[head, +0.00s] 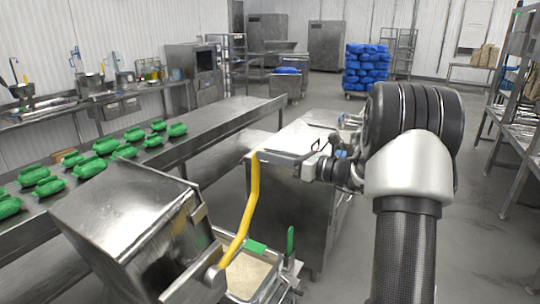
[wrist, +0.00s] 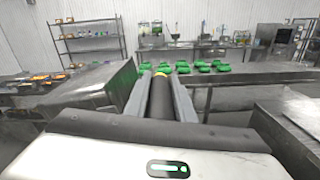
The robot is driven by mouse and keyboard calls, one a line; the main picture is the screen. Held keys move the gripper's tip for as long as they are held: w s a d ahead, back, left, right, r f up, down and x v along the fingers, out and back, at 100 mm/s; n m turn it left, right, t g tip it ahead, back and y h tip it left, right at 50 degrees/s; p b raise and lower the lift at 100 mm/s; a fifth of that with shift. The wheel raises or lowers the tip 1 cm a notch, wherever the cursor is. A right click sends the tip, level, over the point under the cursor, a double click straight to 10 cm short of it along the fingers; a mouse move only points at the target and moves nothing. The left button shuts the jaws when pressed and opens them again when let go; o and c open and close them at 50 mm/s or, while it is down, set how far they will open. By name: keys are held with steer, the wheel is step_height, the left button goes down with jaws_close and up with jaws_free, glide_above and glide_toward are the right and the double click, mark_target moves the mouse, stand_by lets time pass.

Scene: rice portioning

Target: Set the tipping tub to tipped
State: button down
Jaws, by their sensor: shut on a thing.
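The tipping tub (head: 130,225) is a steel box at the lower left of the head view. It looks tilted; its contents are hidden. A yellow lever (head: 248,205) rises from a pivot at its lower right side. My gripper (head: 268,156) is at the lever's upper end and shut on it. A steel box wall, probably the tub (wrist: 120,88), stands left of the fingers.
A pan of pale grains (head: 248,275) with green-handled tools sits beside the tub's lower right. A conveyor (head: 225,125) with several green packs (head: 105,145) runs along the left. A steel cabinet (head: 300,205) stands behind the lever.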

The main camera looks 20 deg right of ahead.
steer(key=c, duration=1.5)
jaws_free()
steer(key=shift+f, duration=0.1)
steer(key=b+v, duration=0.2)
steer(key=v, duration=1.5)
steer(key=shift+s+d, duration=0.2)
